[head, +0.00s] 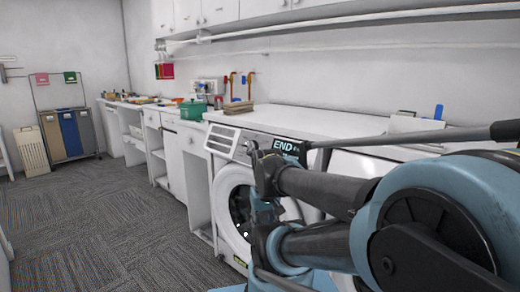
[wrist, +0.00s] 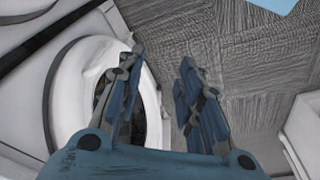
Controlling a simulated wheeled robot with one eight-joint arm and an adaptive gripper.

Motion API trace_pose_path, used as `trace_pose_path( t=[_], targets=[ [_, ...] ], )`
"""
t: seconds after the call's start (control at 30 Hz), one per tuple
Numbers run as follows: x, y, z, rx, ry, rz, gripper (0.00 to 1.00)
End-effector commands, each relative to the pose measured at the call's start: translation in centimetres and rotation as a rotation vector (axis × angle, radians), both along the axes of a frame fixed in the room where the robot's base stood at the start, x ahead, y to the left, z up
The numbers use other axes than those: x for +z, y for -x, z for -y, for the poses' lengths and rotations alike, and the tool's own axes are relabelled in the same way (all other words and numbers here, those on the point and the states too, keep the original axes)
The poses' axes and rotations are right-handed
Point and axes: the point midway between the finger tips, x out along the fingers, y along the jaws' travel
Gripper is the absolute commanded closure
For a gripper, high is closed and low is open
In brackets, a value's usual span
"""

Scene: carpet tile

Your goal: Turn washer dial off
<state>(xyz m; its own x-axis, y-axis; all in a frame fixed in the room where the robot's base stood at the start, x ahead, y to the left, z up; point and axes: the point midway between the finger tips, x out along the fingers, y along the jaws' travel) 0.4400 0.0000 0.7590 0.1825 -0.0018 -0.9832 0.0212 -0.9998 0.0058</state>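The washer (head: 229,180) is a white front-loader under the counter in the head view, with a round door. Its control panel (head: 222,139) has a dark display reading "END". I cannot make out the dial; my arm crosses in front of part of the panel. In the wrist view the washer's white door ring (wrist: 72,85) curves at the left, with dark glass partly behind a finger. My gripper (wrist: 162,56) is open, its two fingers apart with nothing between them. It is in front of the washer, and floor shows between and beyond the fingers.
Coloured bins (head: 70,134) stand at the far left. The grey carpet (head: 95,215) in front of the cabinets is clear. A white block-like edge (wrist: 303,135) shows at right in the wrist view.

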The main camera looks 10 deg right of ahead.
Motion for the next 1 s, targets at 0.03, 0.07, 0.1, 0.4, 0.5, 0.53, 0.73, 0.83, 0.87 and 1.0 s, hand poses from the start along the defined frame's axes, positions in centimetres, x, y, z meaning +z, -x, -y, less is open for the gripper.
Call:
trace_pose_path(
  t=[0.03,0.07,0.1,0.4,0.5,0.53,0.73,0.83,0.87,1.0],
  targets=[
    [0.0,0.0,0.0,0.0,0.0,0.0,0.67],
    [0.0,0.0,0.0,0.0,0.0,0.0,0.67],
    [0.0,0.0,0.0,0.0,0.0,0.0,0.67],
    [0.3,0.4,0.0,0.005,0.003,0.006,0.49],
    [0.9,0.6,0.2,0.042,0.026,0.004,0.3],
    [1.1,0.4,0.4,0.064,0.041,0.001,0.3],
    [4.0,-2.3,1.9,0.321,0.214,-0.053,0.3],
    [5.8,-4.3,2.4,0.483,0.327,-0.091,0.3],
    [6.4,-4.9,2.5,0.53,0.36,-0.103,0.3],
    [9.0,-8.2,2.5,0.744,0.517,-0.163,0.3]
  ],
)
